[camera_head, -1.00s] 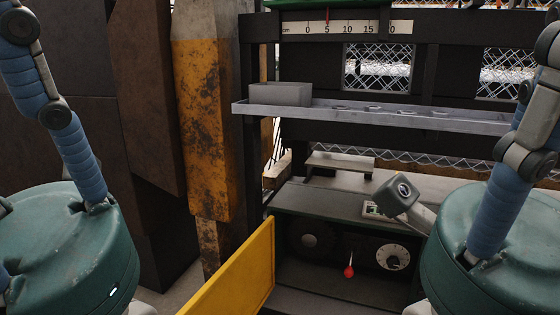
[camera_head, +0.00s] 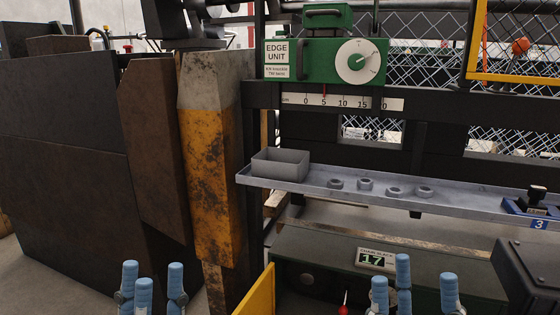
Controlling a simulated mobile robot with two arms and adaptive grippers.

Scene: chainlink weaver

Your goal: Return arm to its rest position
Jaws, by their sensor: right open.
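My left gripper (camera_head: 153,283) rises into the bottom left of the head view, its blue fingertips pointing up. The fingers stand apart with nothing between them. My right gripper (camera_head: 415,285) rises at the bottom centre-right in front of the dark machine. Its blue fingers are spread wide and it is empty. The palms of both grippers and most of both arms are below the picture edge.
A grey shelf (camera_head: 320,184) holds a grey box (camera_head: 281,163), several small rings and a blue item (camera_head: 537,206). The green edge unit (camera_head: 325,60) is above. A rusty yellow post (camera_head: 212,170) stands left, and a yellow panel (camera_head: 257,298) is at the bottom.

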